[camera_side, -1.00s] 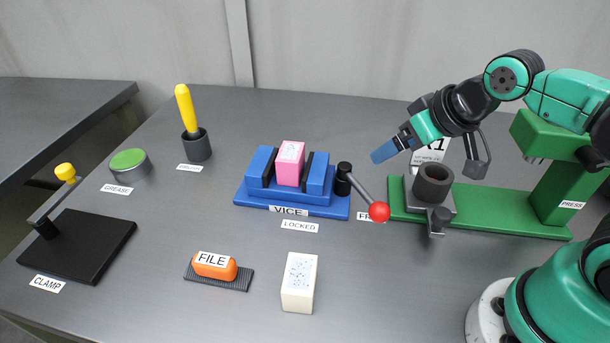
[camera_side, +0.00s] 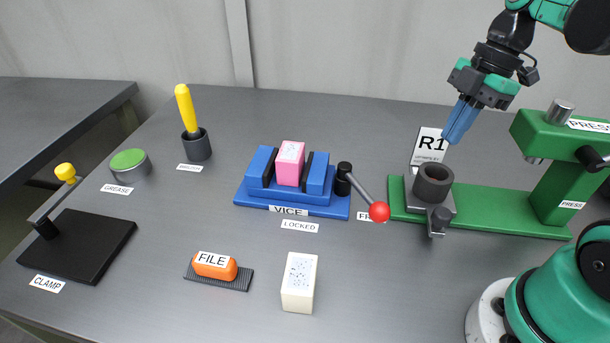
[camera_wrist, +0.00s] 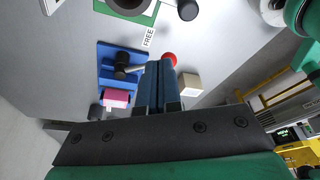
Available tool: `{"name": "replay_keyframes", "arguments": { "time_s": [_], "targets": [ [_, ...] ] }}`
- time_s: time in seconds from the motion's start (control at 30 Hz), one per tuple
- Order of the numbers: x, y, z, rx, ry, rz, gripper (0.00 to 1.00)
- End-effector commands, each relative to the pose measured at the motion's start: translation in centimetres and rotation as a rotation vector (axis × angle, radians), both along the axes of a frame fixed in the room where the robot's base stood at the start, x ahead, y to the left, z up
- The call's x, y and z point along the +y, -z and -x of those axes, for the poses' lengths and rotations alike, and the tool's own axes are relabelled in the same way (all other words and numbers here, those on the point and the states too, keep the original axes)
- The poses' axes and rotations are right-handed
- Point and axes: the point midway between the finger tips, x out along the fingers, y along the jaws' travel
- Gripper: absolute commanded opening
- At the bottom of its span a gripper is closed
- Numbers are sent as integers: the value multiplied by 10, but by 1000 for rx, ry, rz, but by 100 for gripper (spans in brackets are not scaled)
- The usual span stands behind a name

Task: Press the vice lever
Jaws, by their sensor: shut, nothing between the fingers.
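The blue vice (camera_side: 290,197) stands mid-table with a pink block (camera_side: 290,163) between its jaws. Its lever (camera_side: 361,187) slants down to the right from a black pivot and ends in a red ball (camera_side: 379,212). A label reading LOCKED lies in front of the vice. My gripper (camera_side: 452,139) is shut and empty, pointing down in the air above and right of the vice, near the R1 sign. In the wrist view my fingers (camera_wrist: 159,68) cover part of the lever, and the red ball (camera_wrist: 169,58) shows just beyond their tips.
The green press (camera_side: 500,207) with a grey cup (camera_side: 433,182) stands right of the vice. A cream block (camera_side: 299,283) and an orange file (camera_side: 215,266) lie in front. The clamp (camera_side: 75,245), grease tin (camera_side: 130,163) and brush pot (camera_side: 197,146) are left.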

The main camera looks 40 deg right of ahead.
Motion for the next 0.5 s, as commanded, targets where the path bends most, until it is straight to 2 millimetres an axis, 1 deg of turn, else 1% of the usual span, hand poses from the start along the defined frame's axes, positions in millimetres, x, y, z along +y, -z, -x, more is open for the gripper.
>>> {"name": "replay_keyframes", "arguments": {
  "time_s": [0.17, 0.5],
  "targets": [
    [-2, -2, 1, -3, -57, -16, 0],
    [-1, 0, 1, -3, -58, -16, 0]
  ]
}}
